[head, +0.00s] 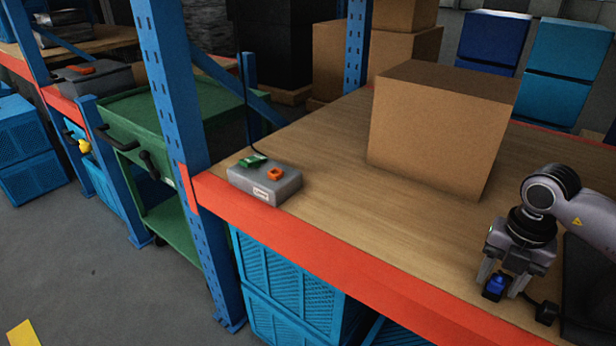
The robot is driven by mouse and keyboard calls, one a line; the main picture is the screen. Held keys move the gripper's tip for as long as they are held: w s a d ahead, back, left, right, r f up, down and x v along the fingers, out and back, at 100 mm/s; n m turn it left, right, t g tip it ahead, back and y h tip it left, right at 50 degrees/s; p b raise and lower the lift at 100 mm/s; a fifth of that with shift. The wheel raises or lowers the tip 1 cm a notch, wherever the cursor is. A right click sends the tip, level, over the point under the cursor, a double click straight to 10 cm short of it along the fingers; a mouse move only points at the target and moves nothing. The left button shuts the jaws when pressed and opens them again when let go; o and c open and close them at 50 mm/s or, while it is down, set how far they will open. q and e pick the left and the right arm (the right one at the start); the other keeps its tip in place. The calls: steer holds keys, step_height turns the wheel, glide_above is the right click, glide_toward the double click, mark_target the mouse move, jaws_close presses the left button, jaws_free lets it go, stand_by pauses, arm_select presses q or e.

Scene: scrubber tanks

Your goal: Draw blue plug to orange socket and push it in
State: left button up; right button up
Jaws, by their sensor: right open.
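The blue plug (495,286) lies near the right front of the wooden shelf. My right gripper (503,283) points down over it with its fingers open, one on each side of the plug. I cannot tell whether the fingers touch it. The orange socket (275,174) is on top of a grey box (264,186) at the shelf's left front corner, well to the left of the gripper. Its opening faces up and looks empty. My left gripper is not in view.
A green plug (252,161) with a black cable sits beside the orange socket. A large cardboard box (440,128) stands behind, between socket and gripper. A blue rack post (175,120) rises left of the grey box. The shelf's front strip (370,225) is clear.

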jaws_close()
steer(key=shift+r+p, duration=0.3)
steer(key=shift+r, duration=0.15)
steer(key=shift+r+p, duration=0.55)
steer(key=shift+r, duration=0.2)
stand_by(0.4)
steer(key=shift+r+p, duration=1.5)
steer(key=shift+r, duration=0.4)
steer(key=shift+a, duration=0.1)
